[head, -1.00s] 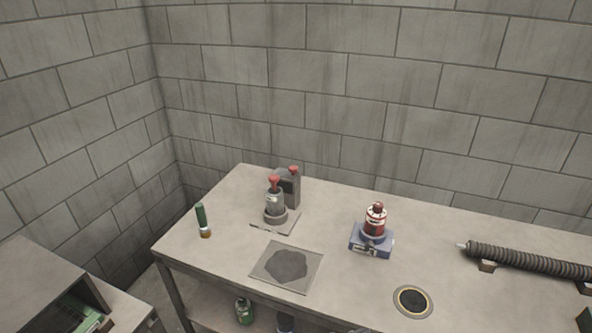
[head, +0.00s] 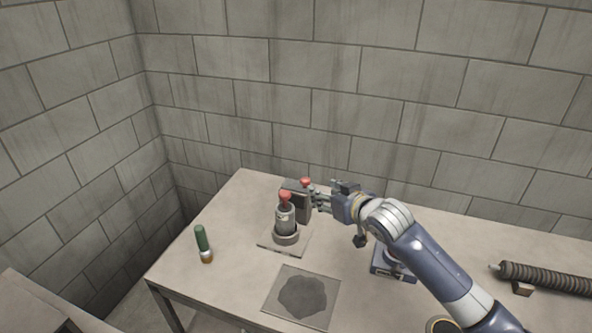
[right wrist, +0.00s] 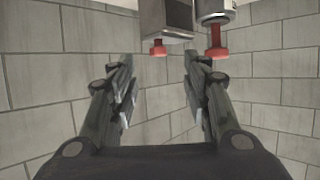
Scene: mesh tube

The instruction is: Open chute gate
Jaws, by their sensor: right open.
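A grey box-shaped device (head: 300,203) with a red knob (head: 306,182) stands at the back left of the table. A grey cylinder (head: 286,217) with a red top (head: 285,197) stands in front of it on a base plate. I cannot tell which part is the chute gate. My right gripper (head: 316,198) is just right of the box's knob; contact is unclear. In the right wrist view its fingers (right wrist: 158,78) are spread and empty, with the box's red knob (right wrist: 158,49) and the cylinder's red top (right wrist: 214,47) upside down beyond them. My left gripper is out of view.
A flat square plate with a dark patch (head: 302,297) lies in front. A blue base (head: 391,264) is partly hidden by my right arm. A ribbed tube (head: 550,279) lies at the right.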

